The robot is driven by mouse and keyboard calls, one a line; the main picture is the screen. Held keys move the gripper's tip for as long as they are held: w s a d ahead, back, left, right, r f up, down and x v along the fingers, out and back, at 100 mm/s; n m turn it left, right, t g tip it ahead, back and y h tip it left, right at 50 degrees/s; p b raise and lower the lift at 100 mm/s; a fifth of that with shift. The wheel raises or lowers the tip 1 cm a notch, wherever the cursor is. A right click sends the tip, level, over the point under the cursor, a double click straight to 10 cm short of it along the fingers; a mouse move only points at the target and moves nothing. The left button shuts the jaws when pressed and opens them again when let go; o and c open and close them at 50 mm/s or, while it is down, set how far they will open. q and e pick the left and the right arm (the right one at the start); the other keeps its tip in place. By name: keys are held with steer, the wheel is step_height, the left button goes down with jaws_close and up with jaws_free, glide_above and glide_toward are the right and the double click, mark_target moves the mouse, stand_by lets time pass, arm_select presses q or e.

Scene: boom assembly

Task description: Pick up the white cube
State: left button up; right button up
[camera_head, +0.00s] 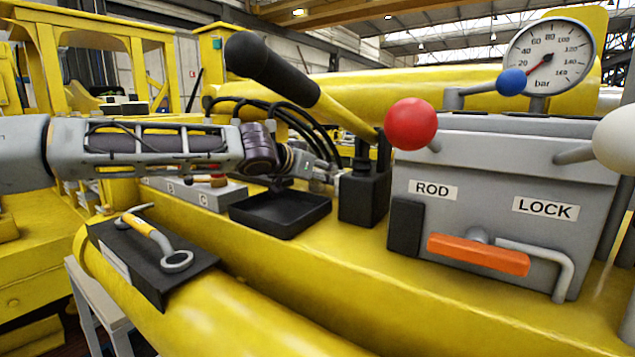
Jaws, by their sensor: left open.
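My left arm comes in from the left, and its gripper (328,178) is above the back right of a black tray (280,222), close to a black block with a lever. The gripper is open; its fingers are small and partly lost against the dark hoses and block behind. I cannot clearly make out a white cube; small pale patches by the fingertips could be gripper parts or a cube. The visible floor of the tray looks empty. My right gripper is not in view.
A black-handled lever (270,70) rises over the gripper from the black block (364,195). A grey box (470,215) with red, blue and white knobs and an orange handle (478,254) stands right. A yellow-handled tool (150,235) lies front left on a black plate.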

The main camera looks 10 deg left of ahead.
arm_select(q)
steer(key=shift+w+d+f, duration=0.15)
steer(key=shift+w, duration=0.2)
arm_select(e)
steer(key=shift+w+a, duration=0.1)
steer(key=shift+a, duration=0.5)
arm_select(q)
steer(key=shift+c, duration=0.2)
steer(key=c, duration=1.1)
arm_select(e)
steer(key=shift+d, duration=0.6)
